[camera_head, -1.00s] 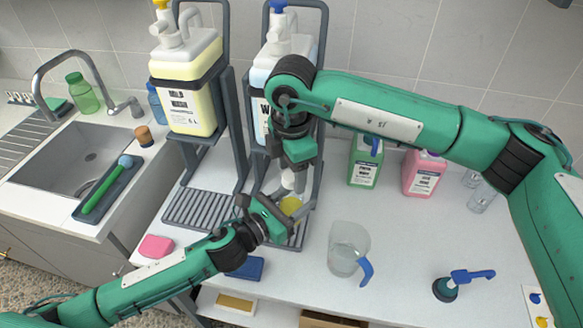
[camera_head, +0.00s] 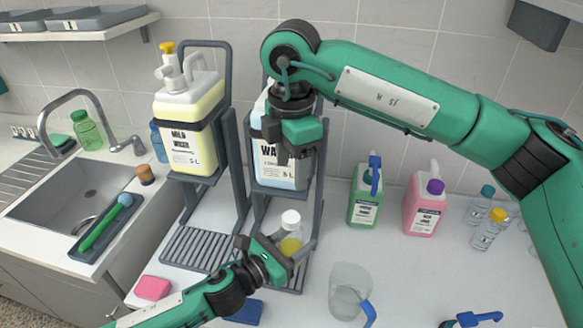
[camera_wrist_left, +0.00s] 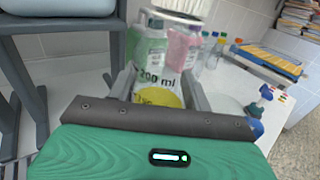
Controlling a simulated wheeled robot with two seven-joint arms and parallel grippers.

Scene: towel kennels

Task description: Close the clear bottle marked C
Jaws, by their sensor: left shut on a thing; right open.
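My left gripper (camera_head: 284,256) is shut on a small clear bottle (camera_head: 291,245) with a yellow mark, upright over the right drip grate. A white cap (camera_head: 291,218) sits at its top; I cannot tell how tightly. In the left wrist view the bottle (camera_wrist_left: 157,82) stands between the fingers, its label reading "200 ml" above a yellow disc; no letter C is legible. My right gripper (camera_head: 297,152) is open and empty, pointing down above the cap and apart from it, in front of the blue-white wash container (camera_head: 268,165).
A yellow wash container (camera_head: 190,125) stands on a rack to the left. Green (camera_head: 362,205) and pink (camera_head: 425,205) bottles stand behind, with small clear bottles (camera_head: 488,230) further right. The sink (camera_head: 75,190) is at left.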

